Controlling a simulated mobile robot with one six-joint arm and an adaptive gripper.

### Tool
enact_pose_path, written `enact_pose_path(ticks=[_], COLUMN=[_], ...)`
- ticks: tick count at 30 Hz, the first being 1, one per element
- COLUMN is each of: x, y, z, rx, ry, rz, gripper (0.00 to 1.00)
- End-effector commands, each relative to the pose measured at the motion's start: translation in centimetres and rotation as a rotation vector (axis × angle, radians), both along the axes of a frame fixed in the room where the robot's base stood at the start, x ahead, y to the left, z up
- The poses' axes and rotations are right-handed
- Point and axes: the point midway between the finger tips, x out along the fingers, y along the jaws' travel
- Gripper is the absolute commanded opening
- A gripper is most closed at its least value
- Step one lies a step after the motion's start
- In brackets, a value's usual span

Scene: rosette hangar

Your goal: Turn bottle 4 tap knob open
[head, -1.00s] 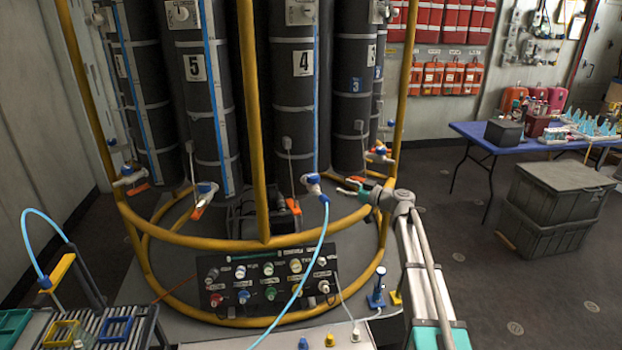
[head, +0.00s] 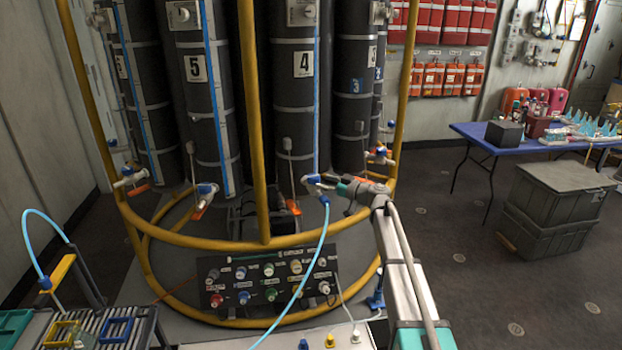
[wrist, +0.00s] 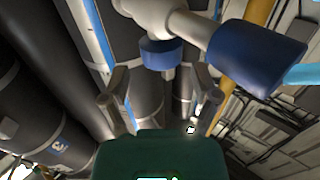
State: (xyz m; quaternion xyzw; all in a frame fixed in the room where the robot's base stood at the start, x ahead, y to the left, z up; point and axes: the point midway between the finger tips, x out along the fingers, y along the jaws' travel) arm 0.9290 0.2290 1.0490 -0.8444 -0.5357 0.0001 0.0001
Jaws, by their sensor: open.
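Bottle 4 (head: 294,105) is a tall black cylinder with a white "4" label, behind the yellow rail. Its tap (head: 312,180), white and blue with a light blue hose, sits low in front of it. In the wrist view the white tap body (wrist: 190,25) has a short blue knob-like cap (wrist: 162,54) and a larger blue fitting (wrist: 255,57) leading to the hose. My gripper (head: 331,183) is open, just right of the tap. In the wrist view the gripper (wrist: 160,75) has its fingers on either side of the cap, which lies at the fingertips; contact is unclear.
A yellow rail (head: 200,242) curves around the bottles, close to my arm. A panel of coloured knobs (head: 268,280) stands below the tap. The blue hose (head: 312,265) hangs in front. Bottle 5 (head: 200,110) with its own tap (head: 205,190) is at left.

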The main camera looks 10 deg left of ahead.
Motion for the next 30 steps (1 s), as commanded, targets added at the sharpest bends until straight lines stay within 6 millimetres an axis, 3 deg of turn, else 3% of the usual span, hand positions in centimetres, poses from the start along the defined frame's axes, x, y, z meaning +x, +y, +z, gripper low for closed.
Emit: enact_pose_path(ticks=[6, 12, 27, 30], x=[1.6, 2.4, 2.7, 2.7], y=[3.1, 4.8, 5.6, 5.6], z=[0.0, 0.0, 0.0, 0.0], rx=[0.000, 0.000, 0.000, 0.000], ry=[0.000, 0.000, 0.000, 0.000], rz=[0.001, 0.000, -0.001, -0.001], gripper=[0.79, 0.79, 0.79, 0.60])
